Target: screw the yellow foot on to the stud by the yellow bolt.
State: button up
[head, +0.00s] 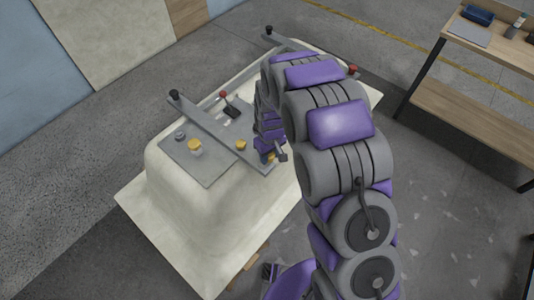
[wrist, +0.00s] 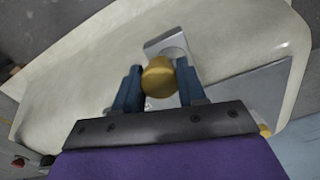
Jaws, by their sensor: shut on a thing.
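My gripper (wrist: 157,80) has its two blue fingers closed on the sides of a round yellow foot (wrist: 158,72) in the wrist view. The foot is over a pale metal bracket with a rounded opening (wrist: 168,44). I cannot tell whether the foot touches the stud, as no stud shows under it.
The upturned cream tub shell (head: 170,230) carries metal bars with black knobs (head: 174,94) and a red-ended handle (head: 223,94). A grey plate (head: 200,168) on it bears another yellow piece (head: 194,145) and a grey one. A wooden workbench (head: 480,40) stands at the right.

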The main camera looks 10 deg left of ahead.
jog(key=shift+a+f, duration=0.1)
jog(key=shift+a, duration=0.5)
jog(key=shift+a, duration=0.1)
jog(key=shift+a+f, duration=0.2)
jog(key=shift+a, duration=0.35)
jog(key=shift+d+f, duration=0.35)
jog(key=shift+d, duration=0.2)
jog(key=shift+a, duration=0.15)
jog(key=shift+a+r+p, duration=0.25)
jog(key=shift+a+p, duration=0.05)
jog(key=shift+p, duration=0.05)
jog(key=shift+d, duration=0.3)
